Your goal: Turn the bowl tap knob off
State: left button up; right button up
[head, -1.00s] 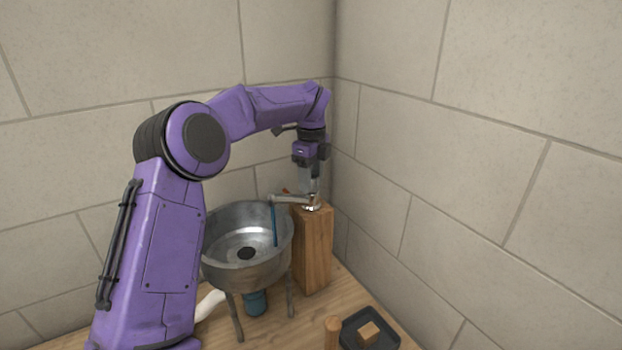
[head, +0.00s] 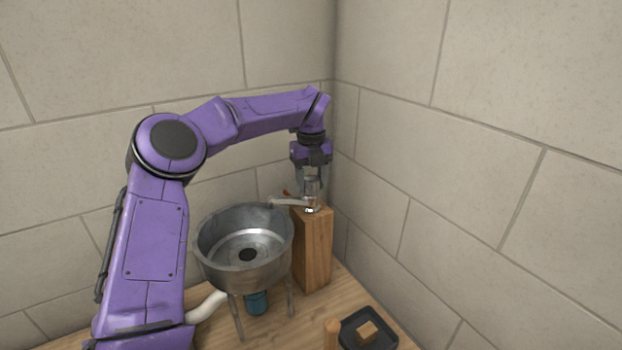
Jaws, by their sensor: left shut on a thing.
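The metal tap (head: 290,201) stands on top of a wooden block, its spout reaching left over the metal bowl (head: 245,270). No water stream shows under the spout. My left gripper (head: 311,187) points down at the tap from above and is shut on the tap knob (head: 311,184), which is mostly hidden between the fingers. A small red-brown part (head: 286,193) shows just behind the spout. My right gripper is out of view.
The wooden block (head: 312,250) stands right of the bowl, near the corner of the tiled walls. A white pipe (head: 207,306) and a blue part (head: 256,302) are below the bowl.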

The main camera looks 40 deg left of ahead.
aim_at(312, 178)
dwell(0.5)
pick_arm(q)
jog(key=o, duration=1)
jog(key=shift+o, duration=0.2)
jog(key=shift+d, duration=0.1)
jog(key=shift+r, duration=0.1)
notch_tip(312, 178, up, 10)
jog(key=shift+r, duration=0.2)
jog(key=shift+f, duration=0.1)
